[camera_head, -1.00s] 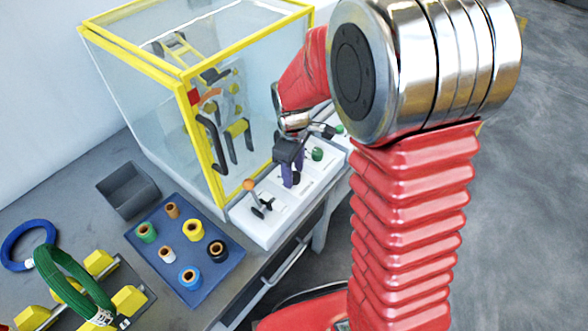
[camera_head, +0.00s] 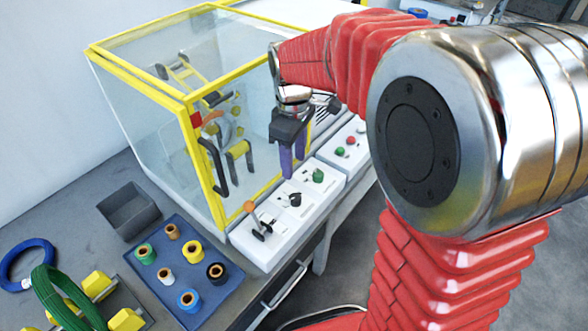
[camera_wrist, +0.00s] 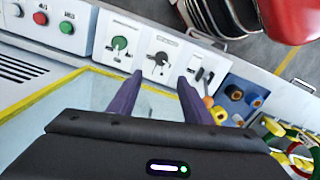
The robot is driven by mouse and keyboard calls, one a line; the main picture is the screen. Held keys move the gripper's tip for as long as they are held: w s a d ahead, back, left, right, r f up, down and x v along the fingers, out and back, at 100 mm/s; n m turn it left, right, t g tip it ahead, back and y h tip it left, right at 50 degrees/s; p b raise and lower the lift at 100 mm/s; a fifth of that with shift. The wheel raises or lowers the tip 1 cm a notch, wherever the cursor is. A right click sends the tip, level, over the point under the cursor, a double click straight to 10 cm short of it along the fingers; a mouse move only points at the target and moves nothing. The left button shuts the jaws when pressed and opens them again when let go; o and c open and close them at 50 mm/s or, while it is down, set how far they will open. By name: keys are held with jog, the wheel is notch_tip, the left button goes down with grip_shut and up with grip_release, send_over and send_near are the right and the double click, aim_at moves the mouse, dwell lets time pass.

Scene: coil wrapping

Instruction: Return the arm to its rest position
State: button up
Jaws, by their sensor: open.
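My gripper (camera_head: 292,158) hangs from my red arm in the head view, above the white control panel and in front of the glass case. Its purple fingers point down, stand apart and hold nothing. In the wrist view the two purple fingers (camera_wrist: 158,100) are spread with an empty gap between them. The white control panel (camera_head: 266,248) carries an orange-knobbed lever (camera_head: 249,206), a black knob (camera_head: 295,199) and a green knob (camera_head: 318,175). In the wrist view the green knob (camera_wrist: 119,43) and black knob (camera_wrist: 161,58) lie beyond the fingertips.
The yellow-framed glass case (camera_head: 150,120) stands just behind my gripper. A blue tray (camera_head: 222,298) with several tape rolls, a grey bin (camera_head: 130,212), a blue coil (camera_head: 12,262) and a green coil (camera_head: 45,288) on a yellow-block stand lie left. Open floor is at right.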

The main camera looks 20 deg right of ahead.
jog(key=shift+r, duration=0.25)
dwell(0.4)
jog(key=s+r+m+t, duration=0.2)
jog(key=s+r+m, duration=0.1)
jog(key=s, duration=0.6)
jog(key=s+r+m+t, duration=0.3)
jog(key=s+m, duration=0.3)
jog(key=s, duration=0.4)
jog(key=shift+d+r+m, duration=0.2)
jog(key=shift+d+m, duration=0.1)
jog(key=shift+d, duration=0.05)
jog(key=shift+c, duration=0.7)
dwell(1.3)
